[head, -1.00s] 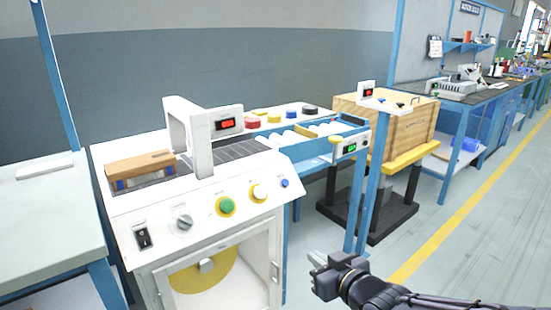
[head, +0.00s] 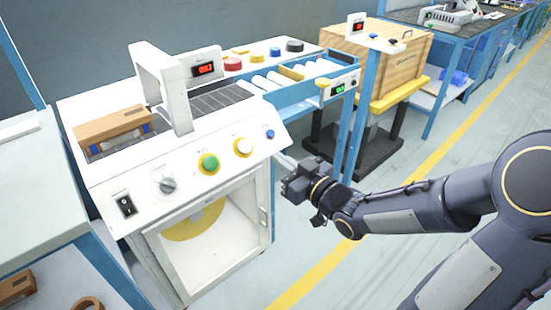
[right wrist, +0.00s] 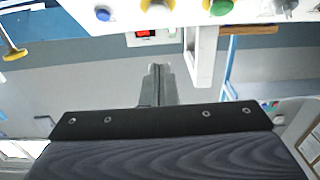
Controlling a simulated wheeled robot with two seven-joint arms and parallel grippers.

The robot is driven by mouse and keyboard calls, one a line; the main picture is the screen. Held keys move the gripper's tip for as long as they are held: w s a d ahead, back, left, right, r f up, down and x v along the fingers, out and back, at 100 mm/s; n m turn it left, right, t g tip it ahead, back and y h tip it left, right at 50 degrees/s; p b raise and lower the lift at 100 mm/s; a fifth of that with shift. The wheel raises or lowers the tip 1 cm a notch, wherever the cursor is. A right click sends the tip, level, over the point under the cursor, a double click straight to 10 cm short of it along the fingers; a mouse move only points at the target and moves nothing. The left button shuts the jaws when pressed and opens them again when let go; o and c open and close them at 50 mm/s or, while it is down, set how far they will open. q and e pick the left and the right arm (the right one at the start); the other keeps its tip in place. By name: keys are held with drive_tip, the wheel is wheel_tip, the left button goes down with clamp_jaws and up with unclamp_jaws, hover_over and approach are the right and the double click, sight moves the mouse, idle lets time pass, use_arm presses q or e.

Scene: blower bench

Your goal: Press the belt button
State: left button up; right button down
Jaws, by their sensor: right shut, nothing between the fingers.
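The white belt machine (head: 130,180) stands at the left with a sloped front panel. On the panel are a dark rocker switch (head: 126,204), a grey knob (head: 167,185), a green button (head: 209,162), a white button in a yellow ring (head: 243,147) and a small blue button (head: 270,134). I cannot read which is the belt button. My right gripper (head: 284,163) is shut and empty, just right of and below the panel, apart from the buttons. In the right wrist view its fingers (right wrist: 156,70) point toward the upside-down panel; the green button (right wrist: 221,6) and blue button (right wrist: 103,14) show there. My left gripper is out of view.
A brown carton (head: 110,127) lies on the belt before the white arch (head: 184,90). A blue roller conveyor (head: 300,92) extends behind, with coloured pucks alongside. A blue post (head: 360,125) and a wooden crate (head: 390,58) stand behind my gripper. Floor at the right is clear.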

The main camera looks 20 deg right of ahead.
approach(244, 142)
wheel_tip(244, 142, up, 3)
drive_tip(key=w, duration=0.2)
drive_tip(key=shift+w+a+f+b, duration=0.4)
drive_tip(key=shift+w+a+f, duration=0.1)
drive_tip(key=shift+w+f, duration=0.3)
drive_tip(key=shift+w+a+f+b, duration=0.4)
drive_tip(key=shift+w+a+f, duration=0.15)
drive_tip(key=shift+w, duration=0.4)
drive_tip(key=shift+f, duration=0.1)
